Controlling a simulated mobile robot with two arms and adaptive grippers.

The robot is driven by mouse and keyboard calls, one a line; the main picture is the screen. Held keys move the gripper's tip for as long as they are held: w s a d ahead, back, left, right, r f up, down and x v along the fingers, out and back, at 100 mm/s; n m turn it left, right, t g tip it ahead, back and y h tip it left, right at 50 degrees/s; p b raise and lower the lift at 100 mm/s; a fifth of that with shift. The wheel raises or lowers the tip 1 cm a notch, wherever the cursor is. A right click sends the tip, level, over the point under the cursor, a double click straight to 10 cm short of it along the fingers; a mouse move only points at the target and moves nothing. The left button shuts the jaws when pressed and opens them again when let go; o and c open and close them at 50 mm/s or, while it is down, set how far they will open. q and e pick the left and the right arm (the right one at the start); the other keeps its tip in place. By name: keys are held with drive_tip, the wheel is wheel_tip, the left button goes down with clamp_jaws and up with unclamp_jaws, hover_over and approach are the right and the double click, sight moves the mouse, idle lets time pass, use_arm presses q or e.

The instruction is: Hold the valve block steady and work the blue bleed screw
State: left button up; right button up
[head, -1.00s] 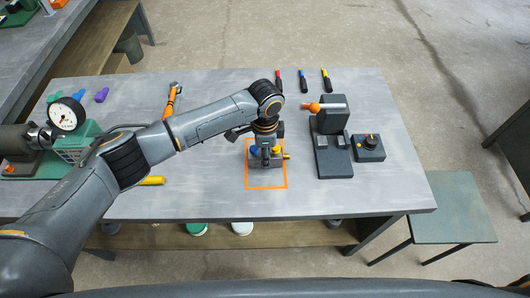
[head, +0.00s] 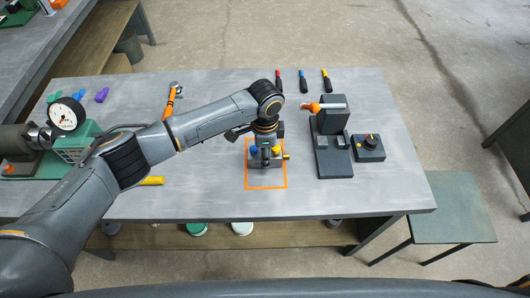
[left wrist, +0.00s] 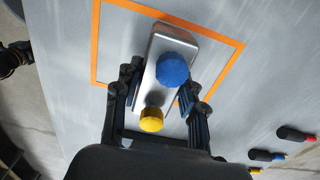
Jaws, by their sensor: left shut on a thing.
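The valve block (left wrist: 181,47) is a silver-grey block with a blue bleed screw cap (left wrist: 173,69) and a smaller yellow cap (left wrist: 151,120) on top. In the head view the block (head: 262,163) sits inside an orange square outline on the grey bench. My left gripper (left wrist: 160,92) comes down from above, with one finger on each side of the block, shut on it. In the head view the left gripper (head: 265,148) partly hides the block and its caps. The fingers are beside the blue cap, not around it. My right gripper is not in view.
A dark fixture (head: 333,155) and a dial box (head: 369,148) stand right of the block. A gauge (head: 67,114) and green machine stand at the left. The bench front is mostly clear.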

use_arm(q)
clamp_jaws()
drive_tip(key=shift+f, duration=0.15)
idle(0.4)
